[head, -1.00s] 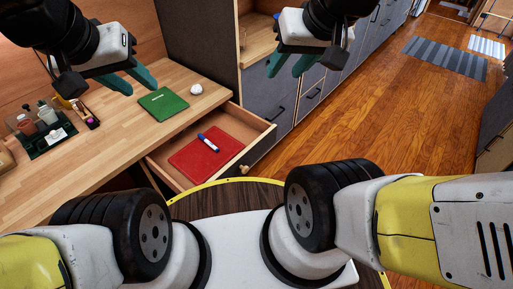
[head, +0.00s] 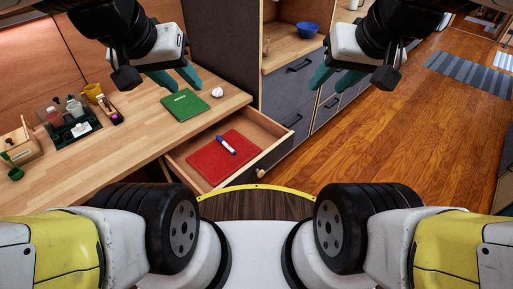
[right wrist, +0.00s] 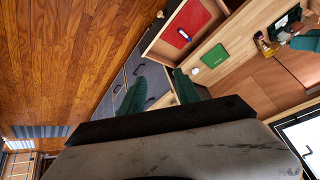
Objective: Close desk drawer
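The desk drawer (head: 277,156) is pulled out from under the wooden desk (head: 110,152). A red book (head: 215,167) lies in it with a blue and white marker (head: 226,145) on top. A small round knob (head: 260,172) sits on the drawer's front. The drawer also shows in the right wrist view (right wrist: 158,38). My left gripper (head: 182,78) is open and empty above the desk, left of the drawer. My right gripper (head: 333,80) is open and empty, above and to the right of the drawer. Its green fingers show apart in the right wrist view (right wrist: 158,90). Neither gripper touches the drawer.
A green book (head: 185,104) and a white round object (head: 217,92) lie on the desk. A dark organizer (head: 78,132) with bottles stands at left. Grey cabinets (head: 320,100) stand beyond the drawer.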

